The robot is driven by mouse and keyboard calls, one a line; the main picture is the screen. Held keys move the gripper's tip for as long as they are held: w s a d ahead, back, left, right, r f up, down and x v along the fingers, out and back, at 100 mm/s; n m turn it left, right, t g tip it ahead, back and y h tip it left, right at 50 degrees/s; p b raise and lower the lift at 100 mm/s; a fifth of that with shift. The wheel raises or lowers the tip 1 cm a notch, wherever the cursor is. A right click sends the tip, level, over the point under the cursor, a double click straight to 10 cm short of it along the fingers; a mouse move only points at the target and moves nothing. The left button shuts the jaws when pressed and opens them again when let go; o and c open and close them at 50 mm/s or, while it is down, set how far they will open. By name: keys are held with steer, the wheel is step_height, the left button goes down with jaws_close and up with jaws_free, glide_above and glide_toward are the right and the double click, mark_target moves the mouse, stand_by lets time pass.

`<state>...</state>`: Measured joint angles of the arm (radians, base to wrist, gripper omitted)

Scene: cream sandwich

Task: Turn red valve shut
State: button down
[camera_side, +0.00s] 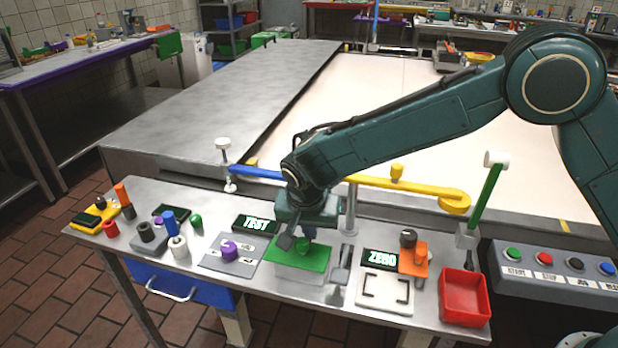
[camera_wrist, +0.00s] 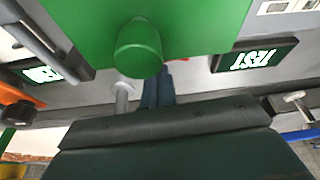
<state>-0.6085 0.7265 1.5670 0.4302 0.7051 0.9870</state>
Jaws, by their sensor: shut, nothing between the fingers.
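No red valve can be made out with certainty in either view. A blue pipe or bar (camera_side: 255,173) and a yellow one (camera_side: 400,184) run along the back edge of the bench, partly behind my arm. My gripper (camera_side: 297,239) points down over a green block (camera_side: 289,258) in the middle of the bench. In the wrist view, my shut, empty fingers (camera_wrist: 158,88) are close to a green round knob (camera_wrist: 138,48) on that block. Whether they touch the knob I cannot tell.
A TEST display (camera_side: 256,223) and purple knob (camera_side: 236,250) lie left of the block. A ZERO display (camera_side: 381,259), orange piece (camera_side: 413,262) and red tray (camera_side: 464,299) lie right. Several small cylinders stand at the left end. A white-topped green lever (camera_side: 486,197) rises at right.

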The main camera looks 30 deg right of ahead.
steer(key=shift+s+d, duration=0.1)
stand_by(0.5)
steer(key=shift+s+d, duration=0.4)
steer(key=shift+d, duration=0.15)
steer(key=shift+r, duration=0.15)
